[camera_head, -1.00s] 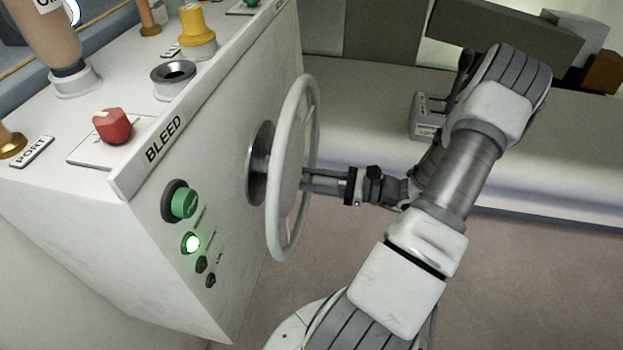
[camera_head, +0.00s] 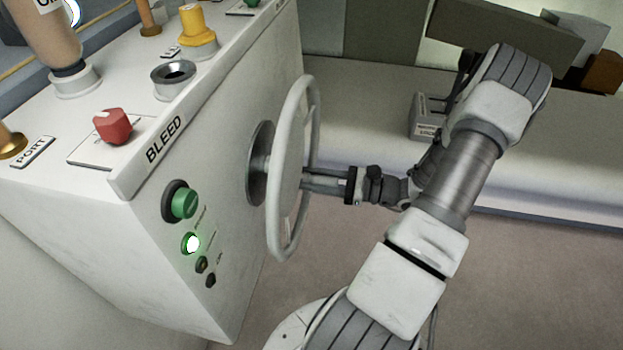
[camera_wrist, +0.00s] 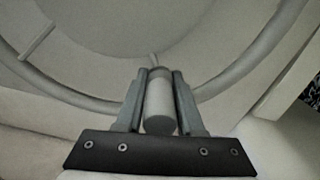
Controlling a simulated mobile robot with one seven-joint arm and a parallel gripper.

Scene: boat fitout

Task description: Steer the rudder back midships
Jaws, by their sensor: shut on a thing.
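A pale grey steering wheel (camera_head: 273,190) stands on the side face of a white console. Its round hub plate (camera_head: 258,165) sits against the panel. My gripper (camera_head: 306,180) reaches in from the right to the wheel's outer side. In the wrist view, my gripper (camera_wrist: 159,95) is shut on a short grey cylindrical knob (camera_wrist: 160,105) at the wheel's rim (camera_wrist: 75,95). One finger lies on each side of the knob. A spoke (camera_wrist: 38,42) shows at the upper left. The rudder itself is not in view.
The white console (camera_head: 225,120) carries a red knob (camera_head: 113,126), a yellow knob (camera_head: 196,25), a green button (camera_head: 185,203) and a lit green lamp (camera_head: 193,244). A grey lever box (camera_head: 428,118) sits on the bench behind my arm. The floor below the wheel is clear.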

